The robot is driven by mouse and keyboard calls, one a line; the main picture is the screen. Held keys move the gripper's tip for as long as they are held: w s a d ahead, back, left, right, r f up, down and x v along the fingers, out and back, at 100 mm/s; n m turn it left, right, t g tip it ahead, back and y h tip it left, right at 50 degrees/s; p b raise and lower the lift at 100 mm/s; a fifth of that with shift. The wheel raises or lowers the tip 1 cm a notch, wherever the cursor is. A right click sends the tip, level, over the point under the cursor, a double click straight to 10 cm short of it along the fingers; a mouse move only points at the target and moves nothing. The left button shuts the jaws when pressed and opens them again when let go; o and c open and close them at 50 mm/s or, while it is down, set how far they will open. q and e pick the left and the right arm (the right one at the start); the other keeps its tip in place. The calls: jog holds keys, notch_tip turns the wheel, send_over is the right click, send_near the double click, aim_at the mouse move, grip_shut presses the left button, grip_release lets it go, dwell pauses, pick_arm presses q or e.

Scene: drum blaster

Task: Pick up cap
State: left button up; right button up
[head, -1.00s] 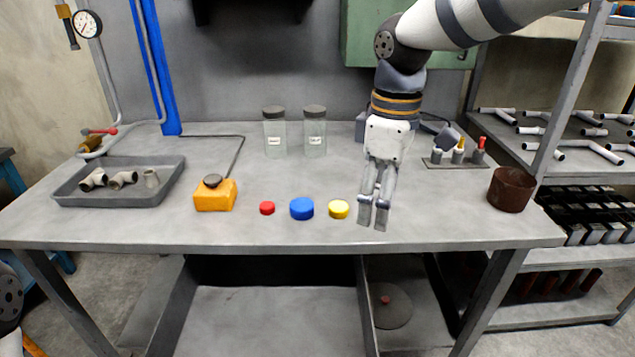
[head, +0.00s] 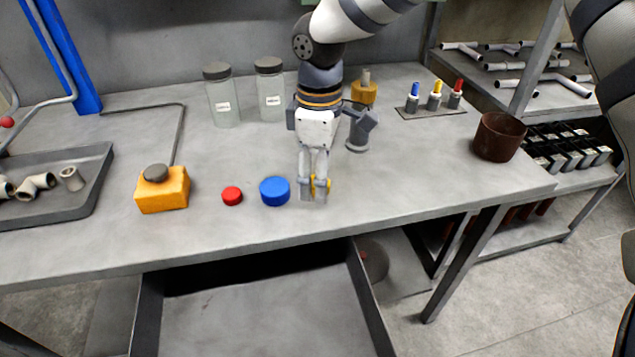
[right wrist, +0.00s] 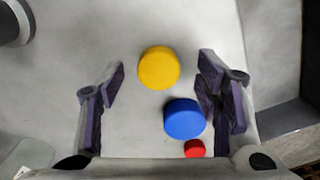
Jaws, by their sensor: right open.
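A yellow cap (right wrist: 159,68), a blue cap (right wrist: 184,119) and a red cap (right wrist: 195,148) lie on the workbench. In the head view, the blue cap (head: 275,191) and the red cap (head: 232,196) sit left of my right gripper (head: 313,195), which points down and partly hides the yellow cap. In the right wrist view, my right gripper (right wrist: 160,80) is open and empty. The yellow cap shows between the fingertips' lines, and the blue cap is near the right finger. The height of the fingertips over the bench is unclear. My left gripper is out of view.
On the workbench (head: 400,180), an orange box with a dark button (head: 163,190) stands left of the caps. Two lidded jars (head: 222,97) stand behind. A grey tray of pipe fittings (head: 85,190) is far left; a brown pot (head: 498,137) is at right.

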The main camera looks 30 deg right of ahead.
jog(key=shift+w+f, duration=0.1)
jog(key=shift+f, duration=0.45)
jog(key=c, duration=0.9)
jog(key=shift+r, duration=0.1)
jog(key=shift+c, duration=0.2)
jog(key=shift+r, duration=0.1)
